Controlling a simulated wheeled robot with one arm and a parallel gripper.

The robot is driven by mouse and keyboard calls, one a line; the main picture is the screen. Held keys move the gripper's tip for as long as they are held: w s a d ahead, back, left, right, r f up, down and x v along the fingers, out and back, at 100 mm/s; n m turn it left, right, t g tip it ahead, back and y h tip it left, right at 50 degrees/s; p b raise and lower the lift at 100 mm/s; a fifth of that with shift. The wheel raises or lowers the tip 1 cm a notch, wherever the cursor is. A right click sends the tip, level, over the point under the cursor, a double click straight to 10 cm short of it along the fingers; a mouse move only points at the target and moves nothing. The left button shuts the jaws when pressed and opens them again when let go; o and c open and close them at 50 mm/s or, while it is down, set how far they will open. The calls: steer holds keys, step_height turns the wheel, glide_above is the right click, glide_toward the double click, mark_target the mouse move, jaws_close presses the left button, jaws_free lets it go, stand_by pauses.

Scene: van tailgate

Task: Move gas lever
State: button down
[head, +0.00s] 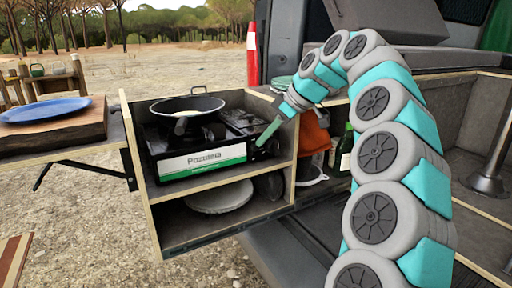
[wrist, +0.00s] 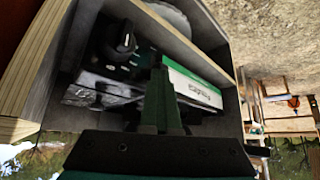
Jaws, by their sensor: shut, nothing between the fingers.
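The black camping stove (head: 232,122) sits on the upper shelf of the pull-out box, with a white and green label on its front. My gripper (head: 262,144) is shut and empty, its tips at the stove's right front corner beside the label. The gas lever is too small and dark to pick out clearly in the head view. In the tilted wrist view, a dark rounded knob-like part (wrist: 120,40) shows to the left of the label, near my shut fingertips (wrist: 158,62); it may be the lever. I cannot tell whether the fingers touch it.
A black pan (head: 187,104) stands on the stove. The box's right wooden wall (head: 294,152) is close to my gripper. A pale plate (head: 218,197) lies on the lower shelf. Green bottles (head: 344,150) stand at right; a blue plate (head: 45,110) is on the left board.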

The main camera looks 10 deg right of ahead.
steer(key=shift+a+f, duration=0.2)
steer(key=shift+f, duration=0.05)
steer(key=shift+f+b, duration=0.65)
steer(key=shift+f, duration=0.1)
steer(key=d, duration=0.1)
steer(key=s+r, duration=0.1)
steer(key=d, duration=0.1)
steer(key=shift+s+d+r, duration=0.25)
steer(key=shift+s+d, duration=0.05)
steer(key=p+v, duration=0.1)
steer(key=v, duration=0.6)
steer(key=shift+s+d+r, duration=0.1)
steer(key=shift+d+r, duration=0.15)
steer(key=shift+r, duration=0.05)
stand_by(0.5)
